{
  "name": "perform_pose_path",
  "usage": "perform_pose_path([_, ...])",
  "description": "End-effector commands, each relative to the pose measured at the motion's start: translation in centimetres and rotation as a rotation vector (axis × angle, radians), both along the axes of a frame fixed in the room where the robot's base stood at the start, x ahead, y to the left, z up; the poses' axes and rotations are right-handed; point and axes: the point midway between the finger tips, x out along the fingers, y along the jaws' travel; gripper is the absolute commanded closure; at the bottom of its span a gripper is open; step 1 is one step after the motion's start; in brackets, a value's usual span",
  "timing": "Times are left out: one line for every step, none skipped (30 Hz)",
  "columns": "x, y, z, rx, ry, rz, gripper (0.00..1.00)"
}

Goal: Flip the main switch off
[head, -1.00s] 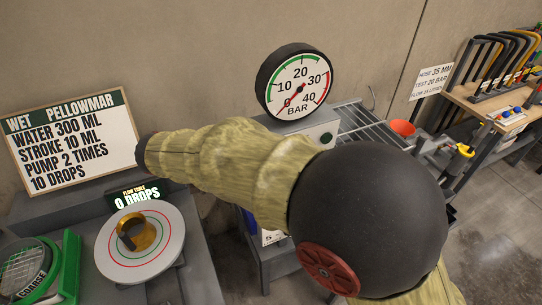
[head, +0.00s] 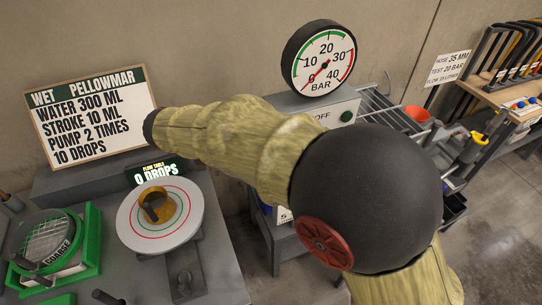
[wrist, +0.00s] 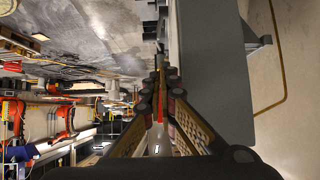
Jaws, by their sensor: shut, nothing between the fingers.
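The main switch itself cannot be made out. A large grey slab-like surface (wrist: 215,70) stands close beside the fingers on the right in that view. In the head view my gripper cannot be made out, and my arm crosses the middle of the picture.
A gauge (head: 320,60) stands on the grey box. At the left are a recipe board (head: 92,115), a flow table (head: 132,215) reading 0 drops and a green-framed sieve (head: 92,240). A rack with an orange funnel (head: 417,113) stands right. Floor (head: 500,260) is open at lower right.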

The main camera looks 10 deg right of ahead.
Motion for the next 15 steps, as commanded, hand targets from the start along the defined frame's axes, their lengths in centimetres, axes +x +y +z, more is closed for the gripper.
perform_pose_path([-0.2, 1.0, 0.1, 0.000, 0.001, 0.006, 1.00])
perform_pose_path([-0.3, 1.4, 0.1, 0.000, 0.001, 0.006, 1.00])
perform_pose_path([-0.5, 1.9, 0.1, 0.000, 0.000, 0.006, 1.00])
perform_pose_path([-0.6, 2.3, 0.1, 0.000, 0.000, 0.006, 1.00])
perform_pose_path([-0.8, 2.8, 0.1, 0.000, 0.000, 0.006, 1.00])
perform_pose_path([-0.9, 3.4, 0.1, 0.001, 0.001, 0.006, 1.00])
perform_pose_path([-1.1, 3.9, 0.1, 0.001, 0.001, 0.007, 1.00])
perform_pose_path([-1.2, 4.4, 0.1, 0.001, 0.001, 0.007, 1.00])
perform_pose_path([-1.4, 5.0, 0.1, 0.001, 0.001, 0.006, 1.00])
perform_pose_path([-1.5, 5.6, 0.1, 0.000, -0.001, 0.007, 1.00])
perform_pose_path([-1.7, 6.1, 0.1, 0.000, 0.000, 0.007, 1.00])
perform_pose_path([-1.9, 6.7, 0.1, 0.000, 0.000, 0.006, 1.00])
perform_pose_path([-2.0, 7.1, 0.1, 0.001, 0.001, 0.006, 1.00])
perform_pose_path([-2.1, 7.5, 0.1, 0.002, 0.001, 0.006, 1.00])
perform_pose_path([-2.3, 8.0, 0.1, 0.001, 0.000, 0.006, 1.00])
